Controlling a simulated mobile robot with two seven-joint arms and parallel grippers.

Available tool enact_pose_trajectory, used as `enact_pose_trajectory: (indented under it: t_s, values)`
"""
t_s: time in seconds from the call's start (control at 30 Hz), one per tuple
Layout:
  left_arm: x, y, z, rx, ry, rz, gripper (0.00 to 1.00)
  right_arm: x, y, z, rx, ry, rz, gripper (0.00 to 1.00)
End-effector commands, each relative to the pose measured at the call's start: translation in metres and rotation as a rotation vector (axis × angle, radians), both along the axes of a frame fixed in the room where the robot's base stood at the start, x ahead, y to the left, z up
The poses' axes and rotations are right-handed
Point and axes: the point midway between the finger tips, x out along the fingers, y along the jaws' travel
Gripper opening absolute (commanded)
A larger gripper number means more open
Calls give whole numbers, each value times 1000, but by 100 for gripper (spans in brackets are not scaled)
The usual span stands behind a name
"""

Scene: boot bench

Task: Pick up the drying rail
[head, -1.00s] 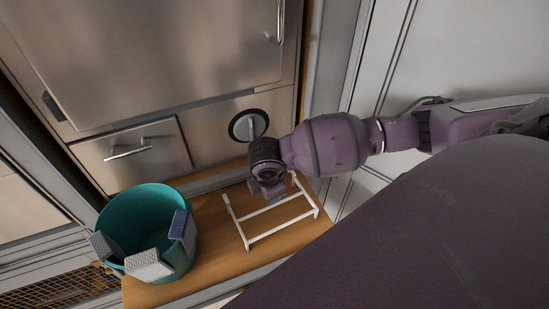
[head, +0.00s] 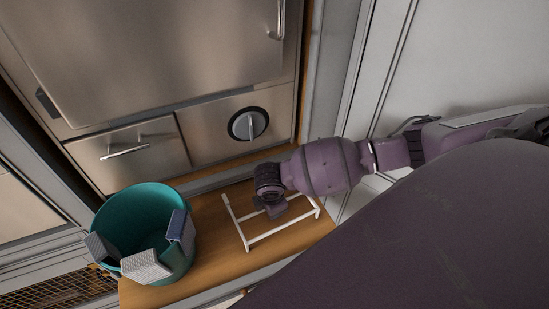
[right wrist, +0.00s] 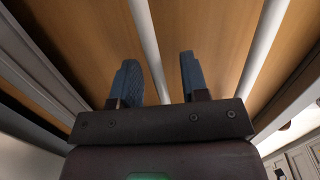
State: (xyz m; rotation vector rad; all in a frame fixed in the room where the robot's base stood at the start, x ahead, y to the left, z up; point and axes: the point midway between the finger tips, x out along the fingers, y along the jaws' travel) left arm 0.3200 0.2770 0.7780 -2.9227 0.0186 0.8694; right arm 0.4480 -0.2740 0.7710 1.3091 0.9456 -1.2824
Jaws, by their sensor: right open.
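The drying rail (head: 280,230) is a white frame of thin bars lying on the wooden bench top, right of the bucket. My right gripper (head: 273,210) is over the middle of the rail and hides part of its bars. In the right wrist view, my open right gripper (right wrist: 158,68) has blue finger pads. A white bar of the drying rail (right wrist: 146,40) runs between the two fingers in the picture, with no visible contact. Another bar shows to the right. How far the fingers are above the bar is hard to tell. My left gripper is not in view.
A teal bucket (head: 123,213) with grey and blue pads over its rim stands left of the rail. The wooden bench (head: 205,265) is bare between them. Metal cabinet fronts with a drawer handle (head: 125,152) and a round knob (head: 248,125) rise behind it.

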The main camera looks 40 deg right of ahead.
Motion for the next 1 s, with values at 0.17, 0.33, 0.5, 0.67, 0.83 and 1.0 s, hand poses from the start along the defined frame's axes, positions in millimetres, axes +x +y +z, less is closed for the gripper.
enact_pose_trajectory:
  t_s: [0.17,0.33,0.5,0.67,0.83,1.0]
  values:
    - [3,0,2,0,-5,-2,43,0,0,0,0,0,0,38]
    - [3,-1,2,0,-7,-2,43,0,0,1,1,0,0,12]
    - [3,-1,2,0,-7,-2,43,0,0,1,1,0,0,0]
    - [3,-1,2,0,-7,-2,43,0,0,1,1,-1,0,0]
    - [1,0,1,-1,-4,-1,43,0,0,1,1,-1,0,0]
    - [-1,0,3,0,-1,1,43,1,1,12,1,-3,1,0]
